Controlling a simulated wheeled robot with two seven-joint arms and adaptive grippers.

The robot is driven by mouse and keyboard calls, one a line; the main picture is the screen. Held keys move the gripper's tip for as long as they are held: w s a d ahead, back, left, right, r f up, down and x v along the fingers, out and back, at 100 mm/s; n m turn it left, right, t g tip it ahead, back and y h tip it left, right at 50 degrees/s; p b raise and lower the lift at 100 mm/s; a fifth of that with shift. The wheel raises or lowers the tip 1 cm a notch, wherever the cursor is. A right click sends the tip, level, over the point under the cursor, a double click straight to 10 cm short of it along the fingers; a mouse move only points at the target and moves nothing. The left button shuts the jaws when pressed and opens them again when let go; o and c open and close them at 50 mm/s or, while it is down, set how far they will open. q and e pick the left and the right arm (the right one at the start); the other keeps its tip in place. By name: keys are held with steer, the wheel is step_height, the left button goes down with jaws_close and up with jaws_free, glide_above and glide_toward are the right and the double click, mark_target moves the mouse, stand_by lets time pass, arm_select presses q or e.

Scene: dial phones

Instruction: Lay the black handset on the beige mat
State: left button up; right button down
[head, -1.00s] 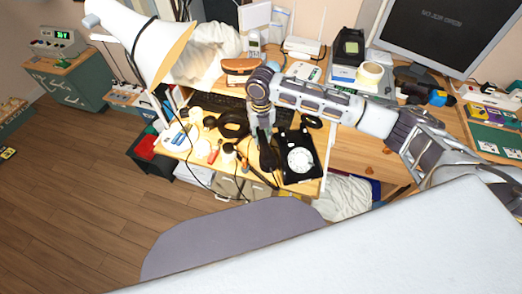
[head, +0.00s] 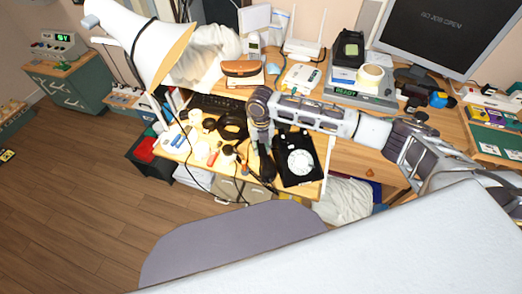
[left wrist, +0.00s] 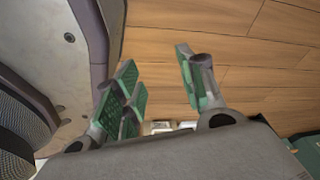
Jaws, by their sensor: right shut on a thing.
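A black dial phone (head: 299,163) with a white dial sits on the pulled-out wooden shelf. My right gripper (head: 265,157) reaches down from above just left of it. It is shut on a dark elongated thing that appears to be the black handset (head: 267,172), partly hidden by the gripper and blending with dark cords. I cannot make out the beige mat with certainty. My left gripper (left wrist: 160,92) shows only in the left wrist view, its green-padded fingers apart and empty above the wooden floor.
Bottles, a black ring-shaped thing (head: 233,125) and small items crowd the shelf left of my right gripper. A white lamp (head: 150,45) overhangs it. A keyboard (head: 220,104), brown case (head: 242,72) and monitor (head: 440,30) stand behind. Open floor lies at left.

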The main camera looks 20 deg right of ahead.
steer(key=shift+f, duration=1.1)
arm_select(q)
steer(key=shift+w+d+r, duration=0.25)
steer(key=shift+w+d, duration=0.2)
steer(key=shift+d, duration=0.25)
steer(key=shift+a, duration=0.1)
arm_select(e)
steer(key=shift+f, duration=0.1)
steer(key=c, duration=1.5)
jaws_free()
steer(key=shift+o, duration=1.9)
arm_select(q)
steer(key=shift+w+a, duration=0.2)
steer(key=shift+a, duration=0.5)
steer(key=shift+d, duration=0.1)
